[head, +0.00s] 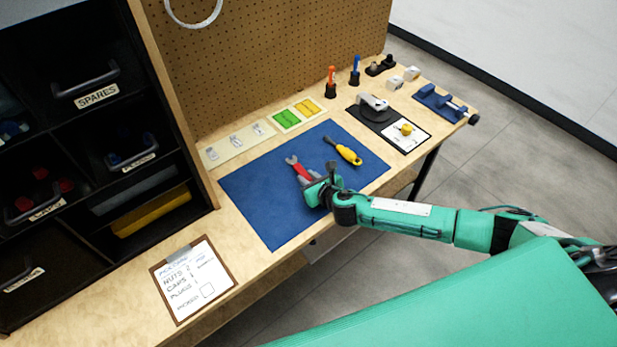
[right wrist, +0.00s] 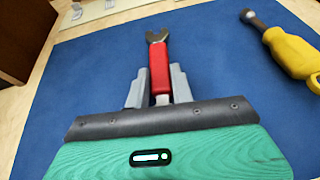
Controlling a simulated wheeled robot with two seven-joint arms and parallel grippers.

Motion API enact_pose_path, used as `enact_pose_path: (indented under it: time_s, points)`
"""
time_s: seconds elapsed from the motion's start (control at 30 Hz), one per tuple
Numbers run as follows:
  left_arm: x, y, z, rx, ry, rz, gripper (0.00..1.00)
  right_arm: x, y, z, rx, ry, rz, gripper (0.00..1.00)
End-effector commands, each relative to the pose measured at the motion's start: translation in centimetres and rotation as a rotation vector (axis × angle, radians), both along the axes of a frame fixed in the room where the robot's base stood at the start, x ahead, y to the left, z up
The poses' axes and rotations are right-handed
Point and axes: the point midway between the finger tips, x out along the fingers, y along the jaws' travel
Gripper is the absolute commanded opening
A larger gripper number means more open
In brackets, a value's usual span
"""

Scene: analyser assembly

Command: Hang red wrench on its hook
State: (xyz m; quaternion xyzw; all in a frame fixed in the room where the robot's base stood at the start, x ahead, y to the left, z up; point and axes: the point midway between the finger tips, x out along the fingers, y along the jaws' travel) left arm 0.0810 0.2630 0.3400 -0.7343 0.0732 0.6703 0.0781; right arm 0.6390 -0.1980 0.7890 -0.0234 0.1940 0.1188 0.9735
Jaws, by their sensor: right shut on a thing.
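The red wrench (head: 301,171) has a grey open-ended jaw and lies over the blue mat (head: 262,205). My right gripper (head: 312,184) is shut on its handle. In the right wrist view, the wrench (right wrist: 158,62) stands between the two grey fingers of the gripper (right wrist: 159,90), its open jaw pointing away from me. I cannot tell whether the wrench touches the mat or is slightly above it. The pegboard (head: 265,60) rises behind the bench; I cannot make out a hook on it. My left gripper is not in view.
A yellow-handled screwdriver (head: 348,154) lies on the mat right of the wrench. A clipboard (head: 194,280) lies at the front left. Drawers (head: 98,88) stand left.

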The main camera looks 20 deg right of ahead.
Motion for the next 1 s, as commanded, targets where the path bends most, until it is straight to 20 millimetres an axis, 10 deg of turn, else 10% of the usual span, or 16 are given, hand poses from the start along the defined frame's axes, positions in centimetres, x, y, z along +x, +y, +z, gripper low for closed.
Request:
enact_pose_path:
  time_s: [0.23,0.27,0.37,0.8,1.0]
  points:
    - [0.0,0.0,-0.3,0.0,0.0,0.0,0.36,0.0,0.0,-0.5,0.0,0.0,-0.001,0.0]
    - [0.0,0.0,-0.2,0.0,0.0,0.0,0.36,0.0,0.0,-0.4,0.0,0.0,-0.001,0.29]
    - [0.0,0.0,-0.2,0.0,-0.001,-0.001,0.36,0.0,0.0,-0.4,0.0,0.0,-0.001,0.45]
    - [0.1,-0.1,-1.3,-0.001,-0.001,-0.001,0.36,0.1,-0.1,-0.7,-0.002,-0.002,0.0,0.45]
    - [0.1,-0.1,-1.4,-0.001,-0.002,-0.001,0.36,-3.0,-1.0,0.7,-0.001,0.0,0.0,0.45]
